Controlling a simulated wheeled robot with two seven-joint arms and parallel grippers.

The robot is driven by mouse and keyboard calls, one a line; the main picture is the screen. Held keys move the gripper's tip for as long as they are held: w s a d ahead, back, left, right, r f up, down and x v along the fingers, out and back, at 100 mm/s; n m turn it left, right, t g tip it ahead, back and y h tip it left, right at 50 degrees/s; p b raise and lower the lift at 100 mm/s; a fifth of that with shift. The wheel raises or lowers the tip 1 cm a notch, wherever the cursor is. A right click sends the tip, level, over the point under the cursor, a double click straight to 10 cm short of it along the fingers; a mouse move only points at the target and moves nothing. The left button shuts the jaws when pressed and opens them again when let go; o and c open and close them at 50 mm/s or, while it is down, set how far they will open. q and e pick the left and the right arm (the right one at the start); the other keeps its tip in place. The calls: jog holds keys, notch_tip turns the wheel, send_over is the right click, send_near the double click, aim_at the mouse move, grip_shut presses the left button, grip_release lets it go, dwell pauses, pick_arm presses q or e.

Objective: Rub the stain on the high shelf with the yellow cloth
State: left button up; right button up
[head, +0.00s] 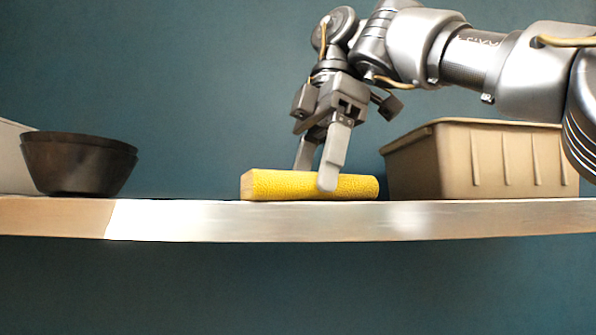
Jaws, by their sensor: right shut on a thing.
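The yellow cloth (275,186), a long folded or rolled bundle, lies on the high shelf (270,221) near its front edge. My right gripper (316,180) reaches down from above and is shut on the cloth near its middle. One fingertip shows in front of the cloth; the other finger goes down behind it. The cloth appears to touch the shelf top. I cannot see a stain; the shelf top is seen almost edge-on. My left gripper is not in view.
A tan ribbed bin (480,160) stands on the shelf just right of the cloth. A dark bowl (78,164) stands at the left, with a pale object (12,160) partly behind it. The shelf is clear between bowl and cloth.

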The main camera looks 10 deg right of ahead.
jog(key=shift+d, duration=0.4)
jog(key=shift+w+r+p, duration=0.2)
jog(key=shift+w+p, duration=0.7)
jog(key=shift+w, duration=0.45)
jog(key=shift+w+d+f, duration=0.2)
jog(key=shift+w+d, duration=0.05)
jog(key=shift+w, duration=0.05)
jog(key=shift+w+r+p, duration=0.1)
jog(key=shift+w+p, duration=0.4)
jog(key=shift+p, duration=0.1)
jog(key=shift+w+d, duration=0.25)
jog(key=shift+w, duration=0.75)
jog(key=shift+p, duration=0.35)
